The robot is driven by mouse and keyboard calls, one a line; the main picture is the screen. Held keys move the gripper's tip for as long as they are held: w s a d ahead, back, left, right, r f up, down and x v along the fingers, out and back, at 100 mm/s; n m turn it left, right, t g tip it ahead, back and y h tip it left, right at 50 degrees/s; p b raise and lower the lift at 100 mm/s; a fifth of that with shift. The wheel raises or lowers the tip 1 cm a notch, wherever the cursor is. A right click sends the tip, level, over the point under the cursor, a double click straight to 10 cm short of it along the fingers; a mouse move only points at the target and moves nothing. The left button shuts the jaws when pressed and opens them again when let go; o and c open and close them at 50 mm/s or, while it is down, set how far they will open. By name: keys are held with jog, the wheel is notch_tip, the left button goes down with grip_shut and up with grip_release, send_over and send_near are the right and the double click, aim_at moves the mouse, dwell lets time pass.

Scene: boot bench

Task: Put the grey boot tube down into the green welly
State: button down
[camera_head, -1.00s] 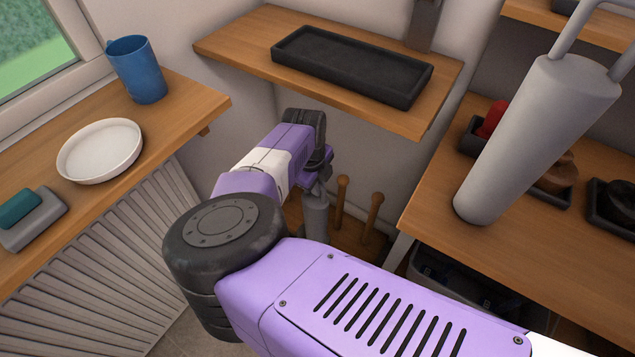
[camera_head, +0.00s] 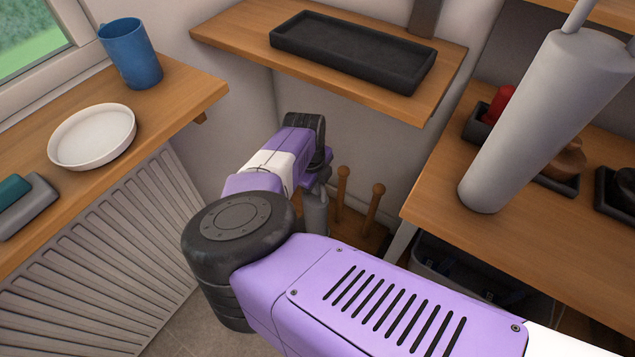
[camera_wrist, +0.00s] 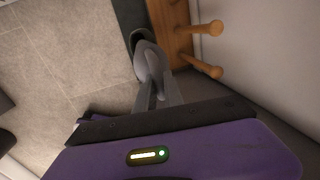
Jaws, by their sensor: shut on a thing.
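My gripper (camera_head: 318,184) is low in the corner, left of the wooden pegs, and shut on the grey boot tube (camera_head: 316,212). The tube hangs below the fingers in the head view. In the wrist view the grey tube (camera_wrist: 147,62) extends away from my gripper (camera_wrist: 158,88). A dark green thing with a dark opening, apparently the green welly (camera_wrist: 129,14), is at the tube's far end, beside the wooden rack. I cannot tell whether the tube's end is inside the opening or just above it. The welly is hidden in the head view.
Wooden pegs (camera_head: 374,205) stand close right of my gripper. A shelf with a black tray (camera_head: 350,55) is above. A bench (camera_head: 480,245) with a tall grey cylinder (camera_head: 540,120) is right. A radiator (camera_head: 95,270) and a sill with a white dish (camera_head: 92,137) are left.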

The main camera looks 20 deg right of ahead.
jog(key=shift+f+b, duration=2.65)
jog(key=shift+f, duration=2.9)
jog(key=shift+f+b, duration=3.75)
jog(key=shift+f, duration=2.35)
jog(key=c, duration=1.4)
grip_release()
jog(key=shift+o, duration=0.2)
notch_tip(320, 180, up, 9)
jog(key=p, duration=1)
